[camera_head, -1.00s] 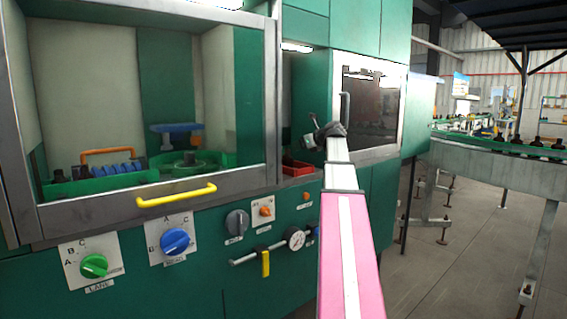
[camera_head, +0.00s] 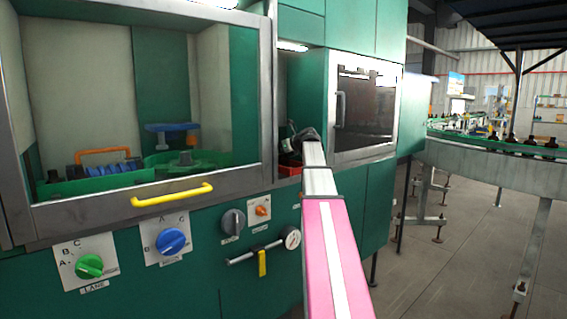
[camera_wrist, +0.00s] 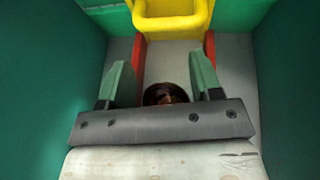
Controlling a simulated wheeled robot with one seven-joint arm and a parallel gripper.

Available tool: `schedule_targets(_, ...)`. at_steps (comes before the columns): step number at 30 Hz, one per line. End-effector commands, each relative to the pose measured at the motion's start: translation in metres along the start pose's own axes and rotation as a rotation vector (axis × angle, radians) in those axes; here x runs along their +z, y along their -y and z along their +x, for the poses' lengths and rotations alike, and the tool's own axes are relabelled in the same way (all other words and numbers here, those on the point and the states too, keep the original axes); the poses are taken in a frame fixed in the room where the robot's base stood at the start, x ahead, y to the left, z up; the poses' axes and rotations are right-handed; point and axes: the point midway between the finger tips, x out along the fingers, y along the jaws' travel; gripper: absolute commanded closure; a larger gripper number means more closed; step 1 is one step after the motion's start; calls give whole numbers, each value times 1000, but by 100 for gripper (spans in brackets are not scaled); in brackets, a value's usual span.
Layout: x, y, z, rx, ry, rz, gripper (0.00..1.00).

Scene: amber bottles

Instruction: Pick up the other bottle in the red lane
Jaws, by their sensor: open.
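The amber bottle (camera_wrist: 166,92) shows in the wrist view as a dark brown rounded shape on the pale floor of the bay. My gripper's bar hides its lower part. My gripper (camera_wrist: 163,72) has its two green fingers spread, one to each side of the bottle in the picture; I cannot tell whether they touch it. The red lane (camera_wrist: 209,48) shows as red strips beyond both fingers. In the head view, my gripper (camera_head: 291,146) is at the opening of the narrow bay, above the red lane's edge (camera_head: 289,166). The bottle does not show clearly there.
Green walls stand close on both sides in the wrist view, with a yellow tray-like part (camera_wrist: 172,20) at the far end. A glazed cabinet with a yellow handle (camera_head: 172,195) stands left of the bay, and an oven-like door (camera_head: 366,112) right. A bottle conveyor (camera_head: 500,160) is far right.

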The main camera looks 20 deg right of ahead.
Motion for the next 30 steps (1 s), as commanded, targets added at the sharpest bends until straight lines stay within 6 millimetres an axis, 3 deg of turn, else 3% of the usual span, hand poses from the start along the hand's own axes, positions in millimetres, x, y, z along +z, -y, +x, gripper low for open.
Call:
schedule_targets(3,0,0,-1,0,0,0,41)
schedule_targets(6,0,0,-1,0,0,0,74)
schedule_targets(9,0,0,-1,0,0,0,100)
schedule_targets(20,6,0,-3,0,0,0,100)
schedule_targets(30,60,1,-24,0,1,-2,100)
